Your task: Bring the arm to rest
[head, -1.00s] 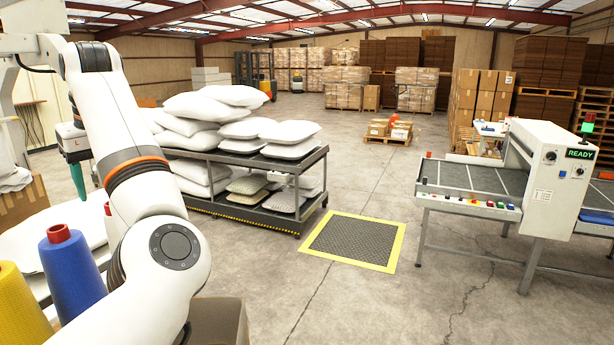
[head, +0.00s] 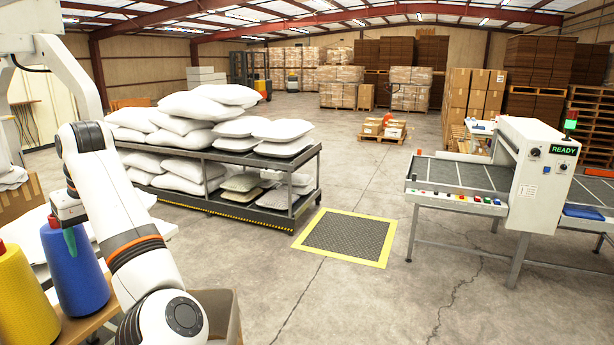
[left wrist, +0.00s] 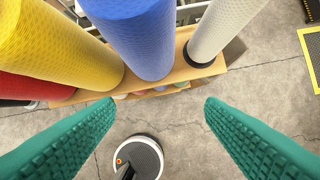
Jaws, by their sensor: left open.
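My left arm (head: 140,255) comes down the left side of the head view, bent at the elbow. The left gripper (left wrist: 160,102) has green ribbed fingers, spread wide with nothing between them in the left wrist view. In the head view a green finger shows in front of the blue cone (head: 72,270); I cannot tell whether it touches. The left wrist view shows the blue cone (left wrist: 135,35), a yellow cone (left wrist: 60,45) and a white cone (left wrist: 215,25) beyond the fingers. The right gripper is not in view.
The cones stand on a wooden shelf (left wrist: 180,76); a yellow cone (head: 20,305) is at the head view's left edge. A cardboard box (head: 222,315) is beside my arm. A pillow rack (head: 225,203) and a machine (head: 535,175) stand farther off.

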